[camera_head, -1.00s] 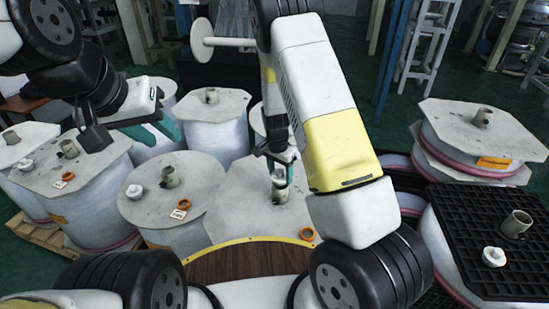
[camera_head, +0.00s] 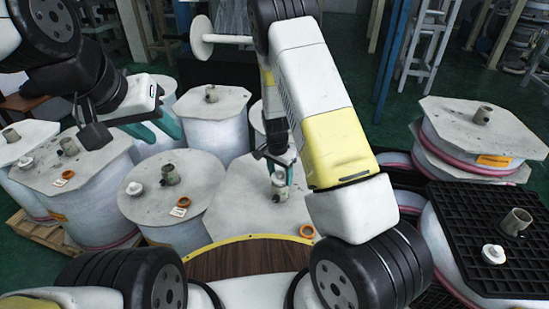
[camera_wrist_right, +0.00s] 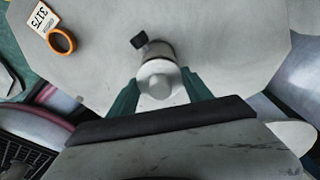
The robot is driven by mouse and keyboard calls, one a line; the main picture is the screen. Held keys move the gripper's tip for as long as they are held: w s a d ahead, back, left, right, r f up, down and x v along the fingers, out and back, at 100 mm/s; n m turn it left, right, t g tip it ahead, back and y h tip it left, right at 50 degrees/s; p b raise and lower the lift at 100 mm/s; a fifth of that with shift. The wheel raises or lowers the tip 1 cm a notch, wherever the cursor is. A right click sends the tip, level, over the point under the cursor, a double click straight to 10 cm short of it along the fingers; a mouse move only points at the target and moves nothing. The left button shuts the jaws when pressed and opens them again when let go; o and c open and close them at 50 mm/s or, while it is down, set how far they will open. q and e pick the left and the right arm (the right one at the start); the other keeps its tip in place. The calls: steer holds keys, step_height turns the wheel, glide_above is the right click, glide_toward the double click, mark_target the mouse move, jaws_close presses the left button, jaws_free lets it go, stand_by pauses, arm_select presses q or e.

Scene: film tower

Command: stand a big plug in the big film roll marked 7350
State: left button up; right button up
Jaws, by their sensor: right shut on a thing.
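My right gripper (camera_head: 279,176) is shut on a white plug (camera_wrist_right: 161,80) with a rounded knob. The plug is upright at the mouth of the grey core (camera_head: 279,198) of the middle big film roll (camera_head: 240,205). I cannot tell how deep it sits in the core. The wrist view shows the core (camera_wrist_right: 157,50) right beyond the plug. A tag (camera_wrist_right: 42,18) by an orange ring on this roll's top seems to read 3175. I cannot read 7350 on any roll. My left gripper (camera_head: 160,126) hangs over the left rolls, its fingers partly hidden.
Film rolls crowd the left and back. A stacked roll (camera_head: 450,125) stands at right. Orange rings lie on several tops.

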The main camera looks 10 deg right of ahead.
steer(key=shift+f, duration=0.4)
steer(key=o, duration=1.4)
steer(key=shift+o, duration=0.2)
steer(key=r, duration=0.7)
steer(key=shift+s+a+r, duration=0.3)
steer(key=shift+a+r, duration=0.05)
